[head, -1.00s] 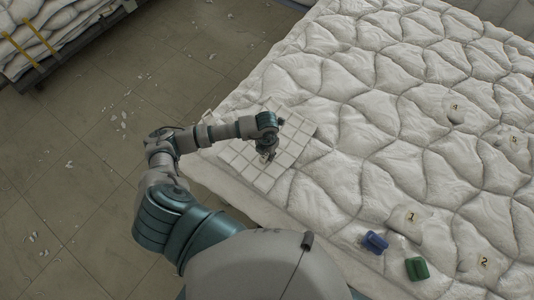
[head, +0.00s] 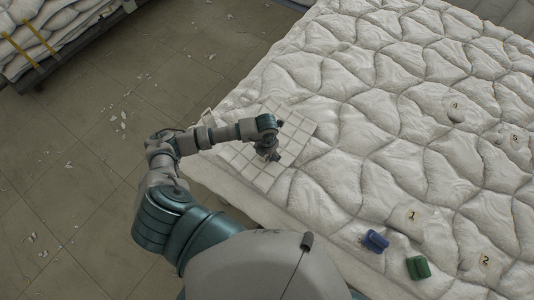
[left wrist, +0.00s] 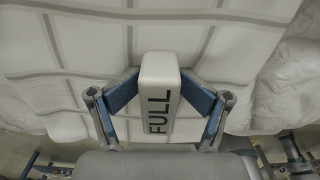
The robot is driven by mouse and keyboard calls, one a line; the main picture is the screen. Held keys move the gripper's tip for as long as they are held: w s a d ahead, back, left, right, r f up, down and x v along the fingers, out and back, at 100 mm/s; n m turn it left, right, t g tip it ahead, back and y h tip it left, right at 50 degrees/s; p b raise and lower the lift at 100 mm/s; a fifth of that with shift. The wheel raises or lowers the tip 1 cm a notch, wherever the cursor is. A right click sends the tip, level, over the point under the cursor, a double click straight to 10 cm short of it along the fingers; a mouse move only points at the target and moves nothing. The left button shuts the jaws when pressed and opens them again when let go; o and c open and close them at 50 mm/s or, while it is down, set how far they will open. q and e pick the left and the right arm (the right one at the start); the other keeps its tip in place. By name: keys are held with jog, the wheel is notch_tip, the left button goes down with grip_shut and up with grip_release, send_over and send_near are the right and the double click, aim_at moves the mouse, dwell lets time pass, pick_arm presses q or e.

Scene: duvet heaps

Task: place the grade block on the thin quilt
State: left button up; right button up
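A white block marked FULL (left wrist: 160,95), apparently the grade block, shows in the left wrist view between my fingers. My left gripper (left wrist: 161,78) has its blue pads against both sides of the block. In the head view my left gripper (head: 268,153) is over a flat, square-stitched white quilt (head: 243,160), apparently the thin quilt. This quilt lies at the near left corner of the bed, and its grid also fills the left wrist view (left wrist: 50,65). Whether the block touches it is unclear. My right gripper is out of view.
A thick puffy quilt (head: 365,150) covers the bed, with numbered tags such as 1 (head: 411,215) and 2 (head: 486,260). A blue block (head: 375,241) and a green block (head: 417,268) lie at its near edge. A stacked pallet (head: 50,40) stands at the upper left.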

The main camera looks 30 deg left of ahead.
pick_arm(q)
jog(key=shift+s+f, duration=0.1)
jog(key=shift+f, duration=0.25)
jog(key=shift+a+r, duration=0.15)
jog(key=shift+r, duration=0.1)
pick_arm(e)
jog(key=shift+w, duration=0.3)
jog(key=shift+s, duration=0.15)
pick_arm(q)
jog(key=shift+r, duration=0.2)
jog(key=r, duration=1.2)
jog(key=shift+w+r, duration=0.15)
jog(key=shift+w, duration=0.05)
jog(key=shift+r, duration=0.4)
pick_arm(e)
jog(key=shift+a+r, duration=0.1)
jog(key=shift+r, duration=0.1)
